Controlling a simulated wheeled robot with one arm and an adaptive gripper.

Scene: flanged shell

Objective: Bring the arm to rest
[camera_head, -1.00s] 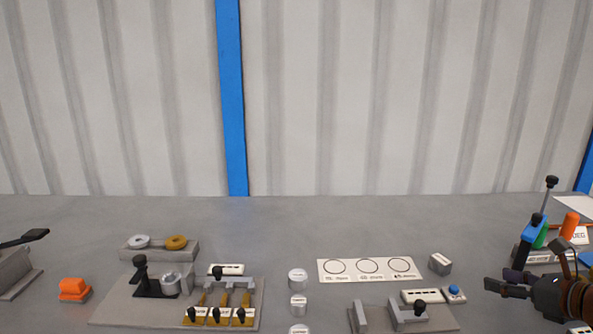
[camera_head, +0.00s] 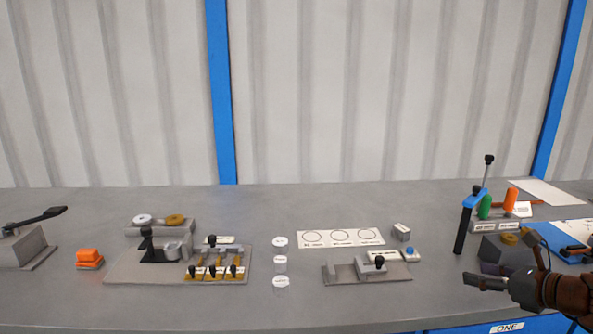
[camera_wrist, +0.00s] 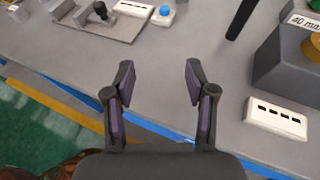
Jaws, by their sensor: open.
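My gripper (camera_head: 484,280) is at the right of the head view, near the front edge of the bench (camera_head: 250,308). In the wrist view my gripper (camera_wrist: 158,85) has its two dark fingers spread wide, with only bare grey bench and the blue front edge behind them. Nothing is held between the fingers. No object touches the fingers as far as the wrist view shows.
A dark block (camera_head: 505,250) and a black post with a blue top (camera_head: 464,225) stand close beyond my gripper. A white slotted block (camera_wrist: 276,117) lies to its right. A clamp fixture (camera_head: 366,270) and blue button (camera_head: 411,254) are to the left.

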